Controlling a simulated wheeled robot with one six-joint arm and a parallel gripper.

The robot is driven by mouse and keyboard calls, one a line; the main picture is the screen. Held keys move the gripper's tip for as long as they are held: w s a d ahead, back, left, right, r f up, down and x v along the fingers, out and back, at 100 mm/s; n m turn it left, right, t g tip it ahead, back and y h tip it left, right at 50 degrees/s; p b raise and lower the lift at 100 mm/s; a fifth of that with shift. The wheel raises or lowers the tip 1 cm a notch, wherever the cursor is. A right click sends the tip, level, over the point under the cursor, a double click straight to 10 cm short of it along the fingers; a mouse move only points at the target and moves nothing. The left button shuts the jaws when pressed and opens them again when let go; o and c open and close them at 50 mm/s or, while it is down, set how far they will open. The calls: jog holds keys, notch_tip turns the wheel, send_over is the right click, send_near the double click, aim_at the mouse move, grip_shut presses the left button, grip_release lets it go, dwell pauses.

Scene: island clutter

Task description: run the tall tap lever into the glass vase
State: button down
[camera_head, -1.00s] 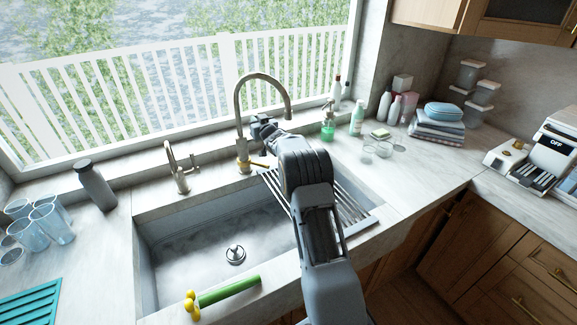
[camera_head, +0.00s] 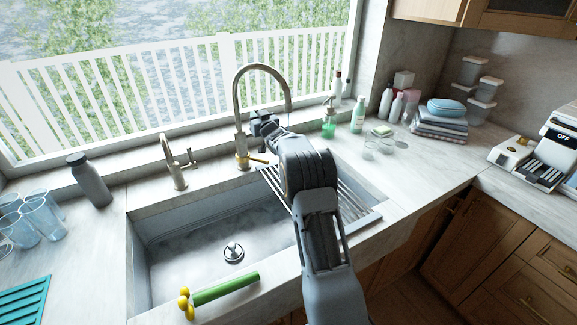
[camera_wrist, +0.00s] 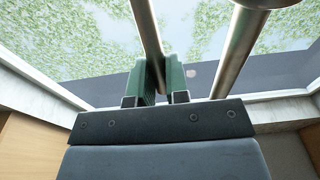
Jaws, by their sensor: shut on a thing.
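The tall tap (camera_head: 238,110) stands behind the sink, its curved spout arching right. A brass-coloured lever (camera_head: 259,158) shows low at its base. My gripper (camera_head: 256,122) is right beside the tap column. In the wrist view my gripper (camera_wrist: 160,80) has its green fingers closed around a metal bar (camera_wrist: 147,30); I cannot tell if this is the lever or another part of the tap. A second metal tube (camera_wrist: 240,45) passes to the right. A thin bluish line shows under the spout end. I cannot pick out a glass vase; my arm hides part of the sink.
A smaller tap (camera_head: 174,160) and dark bottle (camera_head: 90,182) stand left, with several glasses (camera_head: 43,215). A green cylinder with yellow balls (camera_head: 225,288) lies on the sink's front rim. A slatted rack (camera_head: 355,212) spans the right side. A soap bottle (camera_head: 329,125) stands behind.

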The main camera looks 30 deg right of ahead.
jog(key=shift+r, duration=0.3)
jog(key=shift+w+p, duration=0.1)
jog(key=shift+p, duration=0.6)
jog(key=shift+w+r+g+p, duration=0.1)
jog(key=shift+g+p, duration=0.2)
jog(key=shift+p, duration=0.35)
jog(key=shift+w+p, duration=0.15)
jog(key=shift+p, duration=0.5)
jog(key=c, duration=1)
grip_release()
jog(key=shift+w+f+g, duration=0.1)
jog(key=shift+f+g, duration=0.2)
jog(key=shift+c, duration=0.2)
jog(key=s+b, duration=0.4)
jog(key=s, duration=0.9)
jog(key=shift+s+b, duration=0.35)
jog(key=shift+s, duration=0.05)
